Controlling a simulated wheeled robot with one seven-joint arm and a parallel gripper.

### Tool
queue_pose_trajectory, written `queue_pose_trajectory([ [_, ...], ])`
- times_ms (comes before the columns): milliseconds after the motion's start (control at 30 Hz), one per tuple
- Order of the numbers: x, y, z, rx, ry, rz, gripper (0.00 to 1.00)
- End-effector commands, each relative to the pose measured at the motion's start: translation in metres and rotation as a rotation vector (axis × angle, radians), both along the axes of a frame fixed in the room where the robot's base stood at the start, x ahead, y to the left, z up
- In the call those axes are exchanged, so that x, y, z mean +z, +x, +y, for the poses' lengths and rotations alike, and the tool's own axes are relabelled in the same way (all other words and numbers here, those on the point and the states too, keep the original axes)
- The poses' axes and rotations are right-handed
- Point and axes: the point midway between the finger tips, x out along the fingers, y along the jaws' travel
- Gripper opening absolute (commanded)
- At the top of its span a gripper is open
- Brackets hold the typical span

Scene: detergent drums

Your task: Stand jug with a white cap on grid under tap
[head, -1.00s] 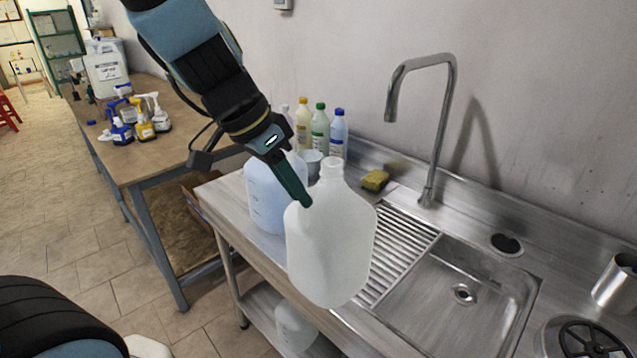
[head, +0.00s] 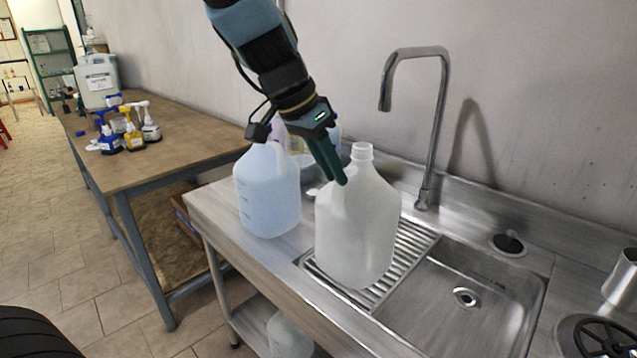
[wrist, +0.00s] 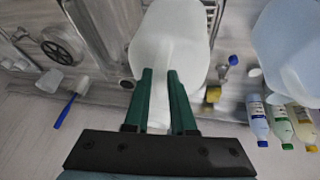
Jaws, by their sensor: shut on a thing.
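A translucent whitish jug (head: 357,232) hangs in my gripper (head: 342,181), which is shut on its handle side. The tap (head: 440,110) arches behind and to the right of the jug. The wrist view shows the jug (wrist: 172,40) between and beyond the green fingers (wrist: 160,75).
A bluish jug (head: 267,192) stands left of the held one, its top partly hidden by my gripper. Bottles (wrist: 282,125) and a yellow sponge (wrist: 213,94) are near the wall. The basin (head: 465,310) is empty. A steel cup (head: 622,280) stands at right.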

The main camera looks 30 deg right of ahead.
Motion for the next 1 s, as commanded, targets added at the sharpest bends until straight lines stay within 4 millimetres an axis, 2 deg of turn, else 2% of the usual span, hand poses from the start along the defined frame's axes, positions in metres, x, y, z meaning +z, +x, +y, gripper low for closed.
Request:
queue_pose_trajectory([
  [167, -0.009, 0.005, -0.020, -0.003, -0.001, -0.001, 0.00],
  [233, -0.001, 0.007, -0.027, -0.002, 0.002, 0.001, 0.00],
  [600, -0.008, 0.016, -0.060, -0.001, 0.000, 0.000, 0.00],
  [1000, -0.012, 0.018, -0.067, 0.000, -0.001, -0.001, 0.00],
])
